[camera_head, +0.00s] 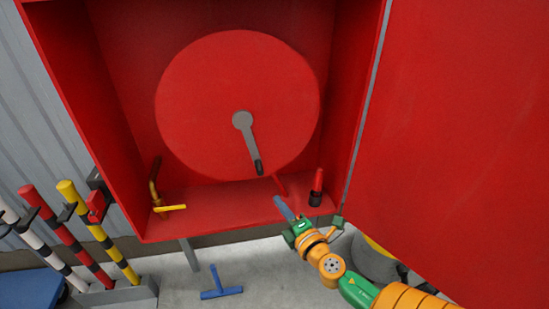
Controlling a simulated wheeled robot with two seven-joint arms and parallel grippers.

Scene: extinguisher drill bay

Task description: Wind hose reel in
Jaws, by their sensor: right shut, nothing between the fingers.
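The hose reel (205,95) is a large red disc inside an open red cabinet (130,120). A grey crank (250,140) is fixed at its hub and points down and slightly right, ending in a dark grip (258,167). My right gripper (284,208) comes in from the lower right, in front of the cabinet's lower edge. It is shut and empty, below and right of the crank grip and apart from it. A red and black nozzle (317,188) stands on the cabinet floor at the right. My left gripper is not in view.
The red cabinet door (455,110) stands open and fills the right side. A yellow-handled valve (168,207) sits at the cabinet's lower left. Striped poles (70,236) stand in a grey holder at the left. A blue T-shaped object (221,292) is below the cabinet.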

